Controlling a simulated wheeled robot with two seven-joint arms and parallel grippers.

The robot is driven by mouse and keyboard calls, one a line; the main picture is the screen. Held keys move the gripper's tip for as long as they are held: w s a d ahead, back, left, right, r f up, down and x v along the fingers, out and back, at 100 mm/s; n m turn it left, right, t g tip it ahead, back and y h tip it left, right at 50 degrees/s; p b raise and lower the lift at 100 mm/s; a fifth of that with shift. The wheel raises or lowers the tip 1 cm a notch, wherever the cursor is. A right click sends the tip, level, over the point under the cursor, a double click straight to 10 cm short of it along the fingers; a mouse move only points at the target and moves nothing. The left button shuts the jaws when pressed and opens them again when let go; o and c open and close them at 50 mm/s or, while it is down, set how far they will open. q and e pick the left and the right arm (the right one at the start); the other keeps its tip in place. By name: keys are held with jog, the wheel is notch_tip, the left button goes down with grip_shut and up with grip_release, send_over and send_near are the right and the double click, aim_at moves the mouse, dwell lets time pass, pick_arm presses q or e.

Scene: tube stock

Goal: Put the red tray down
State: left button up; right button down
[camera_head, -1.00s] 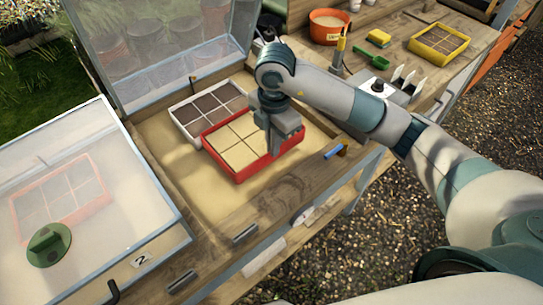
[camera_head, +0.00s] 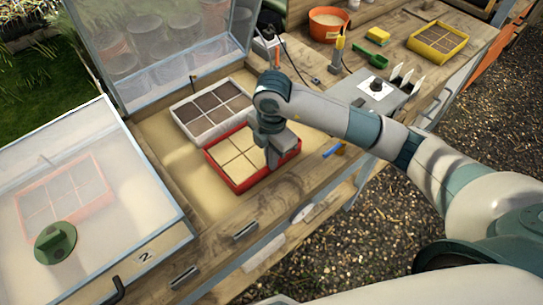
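The red tray (camera_head: 221,174), with several sand-coloured cells, is level inside the open sand-floored bed (camera_head: 188,178), close in front of a white tray. I cannot tell whether its underside touches the sand. My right gripper (camera_head: 274,160) points down at the red tray's right part and appears closed on its wall. The wrist and fingers hide part of that side. My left gripper is out of view.
The white tray (camera_head: 180,118) with dark cells lies behind the red one. A clear lid (camera_head: 160,50) stands raised behind the bed. A closed frosted cover (camera_head: 120,215) lies left, with another red tray under it. A blue-handled tool (camera_head: 333,151) lies on the wooden edge at right.

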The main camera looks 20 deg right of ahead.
jog(key=shift+f, duration=0.1)
jog(key=c, duration=2.4)
grip_release()
jog(key=o, duration=0.4)
jog(key=shift+r, duration=0.4)
jog(key=shift+r+b, duration=1)
jog(key=shift+r, duration=4.7)
